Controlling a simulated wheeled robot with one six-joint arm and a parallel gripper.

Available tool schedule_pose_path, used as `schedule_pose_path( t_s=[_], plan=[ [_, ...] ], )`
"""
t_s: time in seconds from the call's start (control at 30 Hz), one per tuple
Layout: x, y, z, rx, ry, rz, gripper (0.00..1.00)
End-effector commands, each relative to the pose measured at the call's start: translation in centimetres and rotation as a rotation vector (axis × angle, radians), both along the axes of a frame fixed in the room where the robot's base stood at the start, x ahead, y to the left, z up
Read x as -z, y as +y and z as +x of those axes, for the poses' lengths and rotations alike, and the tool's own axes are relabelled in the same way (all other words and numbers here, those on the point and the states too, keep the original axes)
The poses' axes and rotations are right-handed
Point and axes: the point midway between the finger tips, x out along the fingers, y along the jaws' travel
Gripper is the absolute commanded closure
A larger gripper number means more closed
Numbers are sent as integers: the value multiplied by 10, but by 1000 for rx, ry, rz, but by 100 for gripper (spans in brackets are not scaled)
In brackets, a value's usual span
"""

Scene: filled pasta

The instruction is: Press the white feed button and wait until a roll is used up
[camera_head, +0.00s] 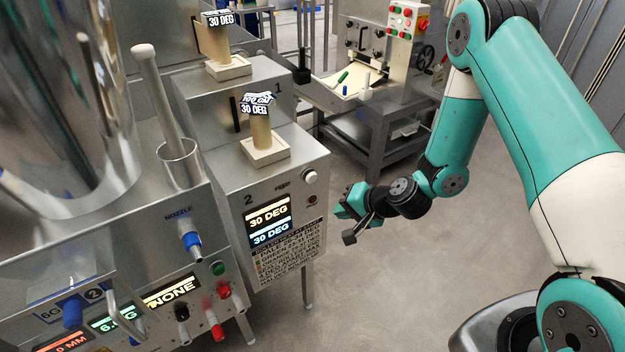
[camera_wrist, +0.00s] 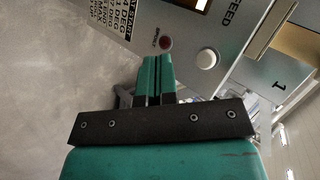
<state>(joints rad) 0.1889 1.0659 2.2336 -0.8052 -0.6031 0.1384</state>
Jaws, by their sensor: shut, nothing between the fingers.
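The white feed button (camera_head: 309,177) is a round knob on the upper right of the front of the steel machine (camera_head: 290,160). In the wrist view the white button (camera_wrist: 207,58) sits beside the word FEED. My gripper (camera_head: 346,205) is shut and empty, in front of the machine's right side. In the wrist view its fingertips (camera_wrist: 157,62) are left of the white button, near a smaller red button (camera_wrist: 166,42); I see no contact with the white one. Two tan rolls stand on pale square bases: the rear roll (camera_head: 215,47) and the front roll (camera_head: 261,130).
A lit display (camera_head: 268,220) shows 30 DEG twice, above a printed notice (camera_head: 290,252). A nozzle machine with a glossy steel vessel (camera_head: 75,110) fills the left. Another machine (camera_head: 385,40) stands behind. The floor (camera_head: 400,290) in front of my gripper is clear.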

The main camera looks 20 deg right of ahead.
Motion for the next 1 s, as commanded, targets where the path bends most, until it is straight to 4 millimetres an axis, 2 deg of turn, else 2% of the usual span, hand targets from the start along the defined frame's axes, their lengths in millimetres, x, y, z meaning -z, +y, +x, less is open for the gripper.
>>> schedule_pose_path(
  t_s=[0.27, 0.7, 1.0],
  plan=[
    [-1, 3, 6, -6, 0, 0, 100],
    [0, 21, 62, -6, -1, -1, 100],
    [0, 27, 82, -3, 0, -1, 100]
  ],
)
